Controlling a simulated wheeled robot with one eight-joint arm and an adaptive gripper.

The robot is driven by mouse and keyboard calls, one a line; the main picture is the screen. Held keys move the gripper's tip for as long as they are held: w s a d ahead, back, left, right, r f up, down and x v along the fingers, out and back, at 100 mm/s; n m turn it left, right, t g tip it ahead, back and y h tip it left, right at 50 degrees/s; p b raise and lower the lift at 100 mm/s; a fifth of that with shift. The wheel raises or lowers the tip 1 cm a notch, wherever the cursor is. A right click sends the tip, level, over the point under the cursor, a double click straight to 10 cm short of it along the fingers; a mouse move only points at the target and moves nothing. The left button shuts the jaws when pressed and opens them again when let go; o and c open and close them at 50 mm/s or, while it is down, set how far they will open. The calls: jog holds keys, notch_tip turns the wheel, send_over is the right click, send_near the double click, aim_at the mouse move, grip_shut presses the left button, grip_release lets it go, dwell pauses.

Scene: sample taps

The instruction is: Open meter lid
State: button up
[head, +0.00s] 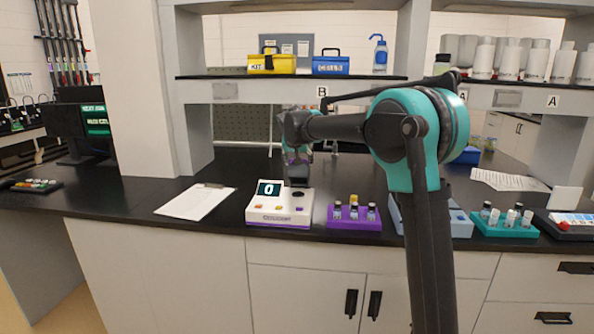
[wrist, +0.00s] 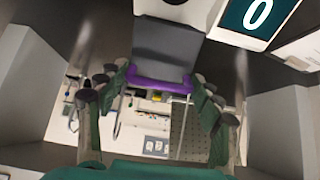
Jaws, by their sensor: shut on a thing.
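The meter (head: 280,217) is a white box with a purple front strip, standing near the bench's front edge in the head view. Its screen reads 0, and the screen also shows in the wrist view (wrist: 257,14). A dark round opening (head: 298,194) shows on its top. The lid (wrist: 165,50) is a dark grey panel with a purple edge, and looks raised at the back of the meter. My gripper (wrist: 160,79) is shut on the lid's purple edge, one finger on each side. In the head view my gripper (head: 298,154) is small and partly hidden by my arm.
A purple rack with vials (head: 354,222) stands close right of the meter. A clipboard (head: 196,202) lies to its left. A blue-grey tray and a teal vial rack (head: 505,229) are farther right. A shelf with cases (head: 272,64) hangs above.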

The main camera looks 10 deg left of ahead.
jog(key=w+g, duration=0.2)
jog(key=w, duration=0.1)
jog(key=w+r+g, duration=0.1)
jog(key=w, duration=0.1)
jog(key=shift+d+g, duration=0.3)
jog(key=shift+g, duration=0.1)
jog(key=shift+w, duration=1)
jog(key=o, duration=1.5)
jog(key=shift+w+d, duration=0.1)
jog(key=shift+c, duration=0.2)
jog(key=shift+r, duration=0.2)
jog(key=shift+s+r, duration=0.3)
jog(key=v, duration=1.1)
